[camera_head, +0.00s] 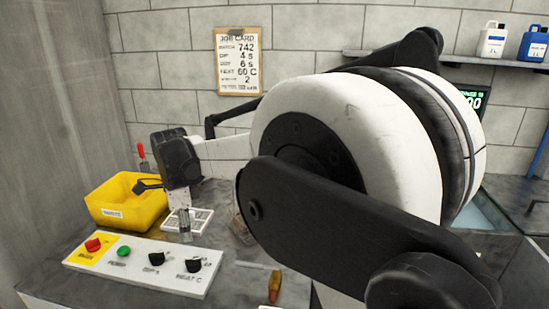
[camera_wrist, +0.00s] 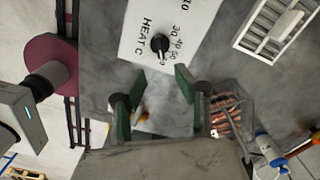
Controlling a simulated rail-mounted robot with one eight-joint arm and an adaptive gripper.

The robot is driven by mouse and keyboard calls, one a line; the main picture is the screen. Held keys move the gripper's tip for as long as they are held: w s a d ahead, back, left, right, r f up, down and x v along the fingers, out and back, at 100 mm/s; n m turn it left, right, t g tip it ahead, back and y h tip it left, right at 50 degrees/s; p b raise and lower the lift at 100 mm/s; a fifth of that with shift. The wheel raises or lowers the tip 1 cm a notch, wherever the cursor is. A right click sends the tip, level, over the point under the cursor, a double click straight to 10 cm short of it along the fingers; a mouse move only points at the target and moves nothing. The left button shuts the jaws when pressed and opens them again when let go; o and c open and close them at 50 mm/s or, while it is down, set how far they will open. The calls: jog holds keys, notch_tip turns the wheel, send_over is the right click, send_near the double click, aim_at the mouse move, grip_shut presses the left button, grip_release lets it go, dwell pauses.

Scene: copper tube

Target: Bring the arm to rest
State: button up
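A small pale and yellowish thing shows low between the fingers, too blurred to name.
A white slotted rack (camera_wrist: 278,28) stands at upper right. A brownish-orange piece (camera_head: 274,287) lies near the front. My arm hides much of the bench.

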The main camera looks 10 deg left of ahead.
jog(key=s+d+r+n+t+p, duration=0.15)
jog(key=d+r, duration=0.25)
jog(key=d, duration=0.6)
jog(key=d+r+n+t+y, duration=0.15)
jog(key=d+r, duration=0.35)
jog(key=d, duration=0.5)
jog(key=s+d+r+n, duration=0.15)
jog(key=d+r, duration=0.25)
jog(key=d, duration=0.5)
jog(key=s+d+f+n+t+p, duration=0.1)
jog(key=s+d+n, duration=0.3)
jog(key=s+d, duration=0.4)
jog(key=s+d+f+n+t+h+p, duration=0.1)
jog(key=s+d+f+n+t, duration=0.1)
jog(key=s+d, duration=0.6)
jog(key=shift+s+d+f+n+t, duration=0.15)
jog(key=shift+d+f+n+t, duration=0.45)
jog(key=shift+d, duration=3.1)
jog(key=shift+r+n+h, duration=0.25)
jog(key=shift+n, duration=0.1)
